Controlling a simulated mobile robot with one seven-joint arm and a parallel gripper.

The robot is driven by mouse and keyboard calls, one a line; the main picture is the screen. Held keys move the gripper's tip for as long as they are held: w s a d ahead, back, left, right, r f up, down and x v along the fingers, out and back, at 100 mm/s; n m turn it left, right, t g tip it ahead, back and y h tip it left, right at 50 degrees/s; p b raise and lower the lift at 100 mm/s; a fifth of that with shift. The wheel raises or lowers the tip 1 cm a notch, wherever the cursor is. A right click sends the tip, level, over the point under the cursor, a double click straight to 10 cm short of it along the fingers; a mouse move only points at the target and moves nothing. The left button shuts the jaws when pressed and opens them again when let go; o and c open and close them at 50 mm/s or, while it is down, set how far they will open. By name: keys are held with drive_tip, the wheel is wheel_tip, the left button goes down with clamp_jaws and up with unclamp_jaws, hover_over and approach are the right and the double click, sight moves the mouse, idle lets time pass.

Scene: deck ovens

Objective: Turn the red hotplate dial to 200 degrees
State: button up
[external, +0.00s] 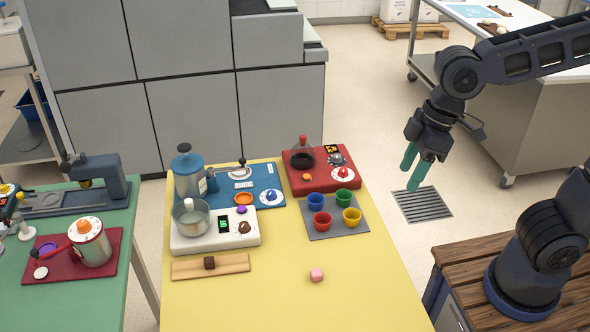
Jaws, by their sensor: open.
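The red hotplate (320,185) sits at the back right of the yellow table. Its dial (344,173) is a red knob on a round white face near the unit's right side. The dial's markings and setting are too small to read. A dark pan-like item with a red knob on top (303,157) stands on the hotplate's left part. My gripper (409,178) has two green fingers, pointing down, open and empty. In the picture it is to the right of the hotplate, over the floor beyond the table edge, and apart from the dial.
A grey mat (335,231) with several coloured cups lies in front of the hotplate. A blue station (268,181) and a white hotplate with a pot (188,244) stand to the left. The yellow table's front right (365,300) is clear.

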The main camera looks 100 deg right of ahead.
drive_tip(key=w+d+f+m, duration=0.1)
drive_tip(key=w+d+f, duration=0.1)
drive_tip(key=d, duration=0.3)
drive_tip(key=w+d+f+m, duration=0.1)
drive_tip(key=w+d+f, duration=0.15)
drive_tip(key=d, duration=0.35)
drive_tip(key=m+g, duration=0.3)
drive_tip(key=m, duration=0.1)
approach(344, 169)
wheel_tip(344, 169, down, 9)
drive_tip(key=shift+w+a+r, duration=0.15)
drive_tip(key=shift+w, duration=0.05)
drive_tip(key=shift+c, duration=0.4)
drive_tip(key=c, duration=0.9)
drive_tip(key=shift+m, duration=0.3)
